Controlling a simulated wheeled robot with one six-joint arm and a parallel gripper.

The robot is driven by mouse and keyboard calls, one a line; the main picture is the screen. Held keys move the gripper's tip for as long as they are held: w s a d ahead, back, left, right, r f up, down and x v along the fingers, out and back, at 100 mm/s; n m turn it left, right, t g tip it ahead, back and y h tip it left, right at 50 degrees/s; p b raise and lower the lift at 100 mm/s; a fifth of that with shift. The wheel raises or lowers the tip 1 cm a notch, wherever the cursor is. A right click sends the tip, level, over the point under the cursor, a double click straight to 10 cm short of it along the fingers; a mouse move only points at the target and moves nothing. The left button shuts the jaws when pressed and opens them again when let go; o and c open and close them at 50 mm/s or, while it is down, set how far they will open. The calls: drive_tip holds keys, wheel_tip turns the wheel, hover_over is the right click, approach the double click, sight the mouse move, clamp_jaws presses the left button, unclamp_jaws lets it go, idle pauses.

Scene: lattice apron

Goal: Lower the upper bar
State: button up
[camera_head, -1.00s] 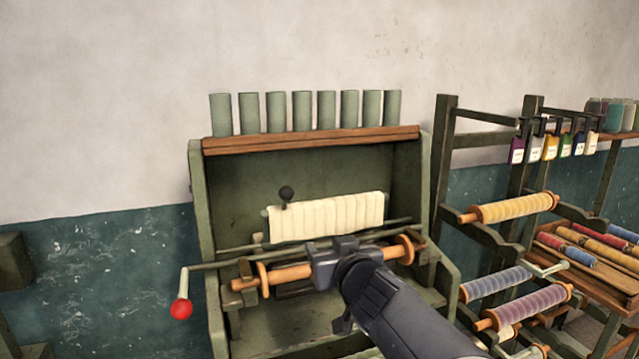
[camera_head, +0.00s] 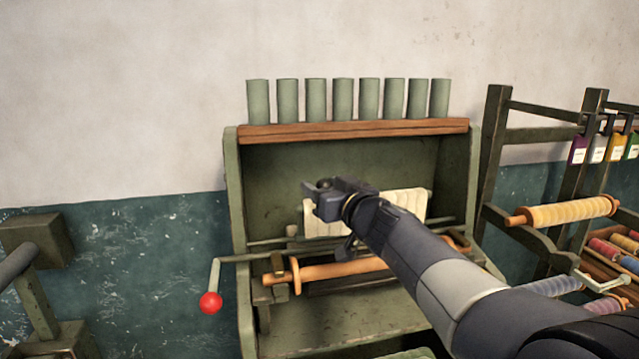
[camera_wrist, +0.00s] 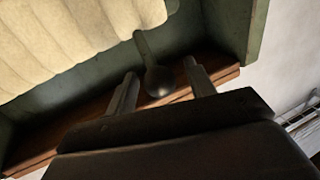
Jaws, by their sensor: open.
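A dark round knob on a short stalk belongs to the upper bar, which carries cream pleated cloth (camera_head: 412,203) inside the green frame (camera_head: 232,190). In the wrist view the knob (camera_wrist: 158,82) sits between the two spread fingers of my gripper (camera_wrist: 160,68), with a gap on each side; its stalk (camera_wrist: 141,45) runs up toward the cream cloth (camera_wrist: 70,40). In the head view my open gripper (camera_head: 323,195) is at the left end of the cloth and hides most of the knob and bar there.
Below are a thin green bar with a red-ball crank (camera_head: 210,302) and an orange wooden roller (camera_head: 335,270). Green cylinders (camera_head: 343,99) stand on the wooden top shelf (camera_head: 350,130). A rack with a yellow spool (camera_head: 565,212) is at right.

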drive_tip(key=shift+x, duration=1.15)
drive_tip(key=shift+c, duration=0.2)
clamp_jaws()
